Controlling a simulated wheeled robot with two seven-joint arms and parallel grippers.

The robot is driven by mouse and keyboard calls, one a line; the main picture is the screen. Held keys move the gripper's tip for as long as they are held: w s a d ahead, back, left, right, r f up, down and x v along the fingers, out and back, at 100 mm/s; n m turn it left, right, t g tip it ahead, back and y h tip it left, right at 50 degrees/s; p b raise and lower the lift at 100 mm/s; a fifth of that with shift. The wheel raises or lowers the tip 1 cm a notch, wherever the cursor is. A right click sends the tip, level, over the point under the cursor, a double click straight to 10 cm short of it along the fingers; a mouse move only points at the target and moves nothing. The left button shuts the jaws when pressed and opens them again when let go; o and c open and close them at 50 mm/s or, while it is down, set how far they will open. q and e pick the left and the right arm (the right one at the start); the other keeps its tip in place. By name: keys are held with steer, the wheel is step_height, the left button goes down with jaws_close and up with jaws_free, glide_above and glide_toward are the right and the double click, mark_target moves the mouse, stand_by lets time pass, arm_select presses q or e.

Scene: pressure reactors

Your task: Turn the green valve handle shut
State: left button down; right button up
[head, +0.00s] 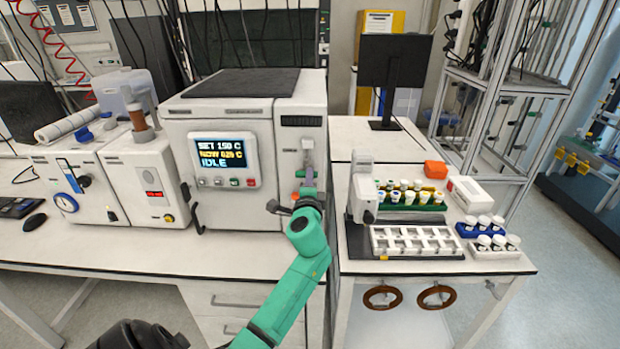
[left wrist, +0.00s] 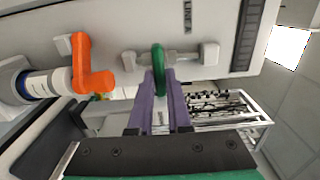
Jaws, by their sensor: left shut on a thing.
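The reactor's screen (head: 222,152) reads IDLE. My right gripper is not in view.
An orange lever (left wrist: 88,66) on a white and blue fitting sits left of the green handle in the left wrist view. Right of the reactor, a bench holds a green vial rack (head: 412,203), a white tray (head: 415,241) and white-capped jars (head: 484,224).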

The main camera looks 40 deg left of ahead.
arm_select(q)
steer(key=shift+a+r, duration=0.1)
steer(key=shift+r, duration=0.25)
steer(key=c, duration=0.9)
jaws_free()
steer(key=shift+o, duration=0.2)
steer(key=b+v, duration=0.4)
steer(key=v, duration=1)
steer(key=shift+f, duration=0.35)
steer(key=shift+s, duration=0.1)
